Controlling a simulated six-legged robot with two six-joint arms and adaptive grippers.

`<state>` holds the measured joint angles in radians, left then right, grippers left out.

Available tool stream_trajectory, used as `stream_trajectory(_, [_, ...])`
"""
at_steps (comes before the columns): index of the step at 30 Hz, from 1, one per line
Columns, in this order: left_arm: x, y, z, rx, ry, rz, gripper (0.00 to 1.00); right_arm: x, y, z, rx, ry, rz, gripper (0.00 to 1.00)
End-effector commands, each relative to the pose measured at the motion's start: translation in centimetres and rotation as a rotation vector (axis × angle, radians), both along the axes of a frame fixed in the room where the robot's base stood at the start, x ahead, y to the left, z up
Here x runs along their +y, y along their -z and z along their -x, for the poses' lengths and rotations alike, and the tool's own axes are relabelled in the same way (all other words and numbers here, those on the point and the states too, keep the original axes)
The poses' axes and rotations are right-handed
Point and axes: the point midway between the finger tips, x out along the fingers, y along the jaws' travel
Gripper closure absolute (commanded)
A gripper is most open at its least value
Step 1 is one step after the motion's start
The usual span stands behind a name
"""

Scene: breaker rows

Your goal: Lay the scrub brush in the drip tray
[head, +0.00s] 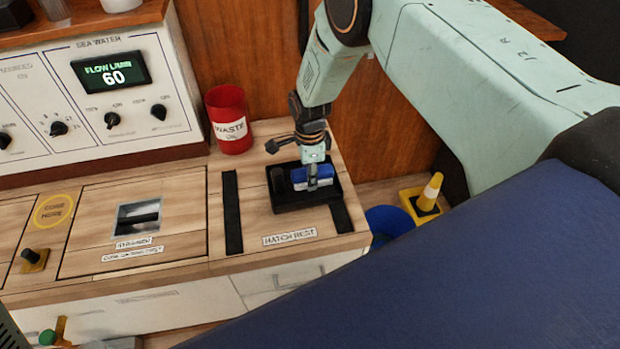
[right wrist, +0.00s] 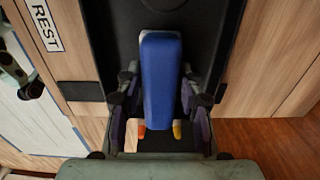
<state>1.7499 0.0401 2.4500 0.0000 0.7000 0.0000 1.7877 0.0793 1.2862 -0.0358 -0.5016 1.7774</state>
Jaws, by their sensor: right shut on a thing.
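The scrub brush (head: 299,177) has a blue body with a pale side. My right gripper (head: 313,180) points down and is shut on it. In the right wrist view the blue brush (right wrist: 161,85) stands out between my two fingers. The tray's dark floor (right wrist: 110,40) also shows behind the brush in the right wrist view.
A hatch panel (head: 95,220) lies left. A blue bucket (head: 391,220) and yellow cone (head: 431,192) are right of the counter.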

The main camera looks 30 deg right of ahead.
Motion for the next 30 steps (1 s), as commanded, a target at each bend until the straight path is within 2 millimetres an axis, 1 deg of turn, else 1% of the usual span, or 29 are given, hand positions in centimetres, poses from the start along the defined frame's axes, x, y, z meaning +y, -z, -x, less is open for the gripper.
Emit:
stream_trajectory(1, [0.0, 0.35, 0.0, 0.0, 0.0, 0.0, 0.6, -0.05, 0.55, -0.02, -0.001, 0.001, 0.0, 0.96])
stream_trajectory(7, [0.0, 0.17, -0.01, 0.0, 0.0, 0.0, 0.6, -0.12, 0.36, -0.01, -0.001, 0.001, -0.001, 0.96])
stream_trajectory(11, [0.0, 0.35, -0.01, 0.0, 0.0, 0.0, 0.6, -0.11, 0.66, 0.0, -0.001, 0.001, 0.0, 0.96])
stream_trajectory(12, [0.0, 0.37, -0.01, 0.0, 0.0, 0.0, 0.6, -0.11, 0.72, 0.02, 0.0, 0.001, 0.0, 0.62])
stream_trajectory(20, [0.0, 0.31, -0.01, 0.0, 0.0, 0.0, 0.6, -0.09, 0.62, -0.01, -0.001, 0.001, 0.0, 0.4])
stream_trajectory(30, [0.0, 0.16, -0.01, 0.0, 0.0, 0.0, 0.6, -0.09, 0.35, -0.02, -0.001, 0.001, -0.001, 0.4])
